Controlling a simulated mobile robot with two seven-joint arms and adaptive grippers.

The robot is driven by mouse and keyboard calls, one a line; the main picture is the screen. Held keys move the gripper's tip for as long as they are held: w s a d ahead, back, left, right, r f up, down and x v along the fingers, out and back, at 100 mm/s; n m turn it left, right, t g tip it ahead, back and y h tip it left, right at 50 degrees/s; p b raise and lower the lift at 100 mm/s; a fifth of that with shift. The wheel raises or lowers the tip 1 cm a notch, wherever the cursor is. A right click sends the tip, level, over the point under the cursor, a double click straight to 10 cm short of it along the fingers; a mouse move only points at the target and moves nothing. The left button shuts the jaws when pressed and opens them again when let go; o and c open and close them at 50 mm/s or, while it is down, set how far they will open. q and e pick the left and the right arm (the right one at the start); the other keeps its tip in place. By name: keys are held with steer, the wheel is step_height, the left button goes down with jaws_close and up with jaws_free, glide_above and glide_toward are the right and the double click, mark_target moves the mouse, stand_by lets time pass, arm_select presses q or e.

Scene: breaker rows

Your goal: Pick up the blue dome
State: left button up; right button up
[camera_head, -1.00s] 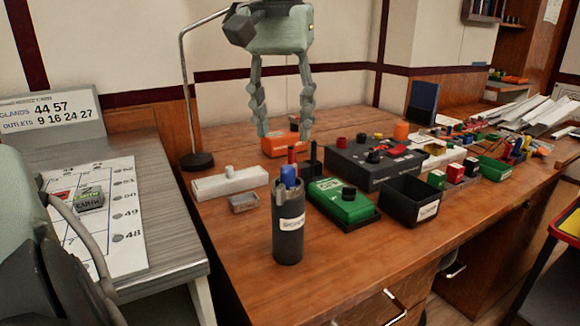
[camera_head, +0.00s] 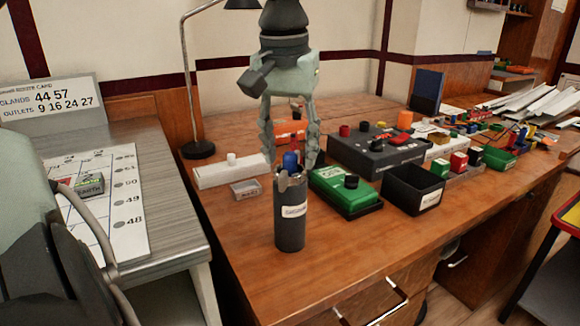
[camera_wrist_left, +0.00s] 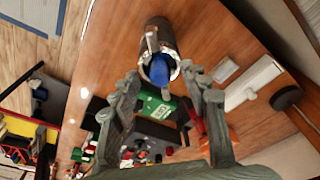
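The blue dome (camera_head: 290,161) is the rounded blue top standing out of the mouth of a dark grey labelled cylinder (camera_head: 290,222), which stands upright on the desk. In the left wrist view the blue dome (camera_wrist_left: 160,70) shows at the cylinder's mouth, with a grey clip-like piece beside it. My left gripper (camera_head: 291,162) points down over the cylinder, open and empty. In the left wrist view its fingertips (camera_wrist_left: 161,76) are apart, one on either side of the dome in the picture. I cannot tell whether they touch anything. My right gripper is not in view.
A green box with a black knob (camera_head: 345,188) and a black bin (camera_head: 413,188) stand right of the cylinder. A white block (camera_head: 230,172) and a small grey tray (camera_head: 245,189) lie left. A lamp (camera_head: 198,149) stands behind. The desk's front is clear.

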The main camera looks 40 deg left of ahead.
arm_select(q)
steer(key=c, duration=1)
jaws_close()
steer(key=shift+r, duration=0.1)
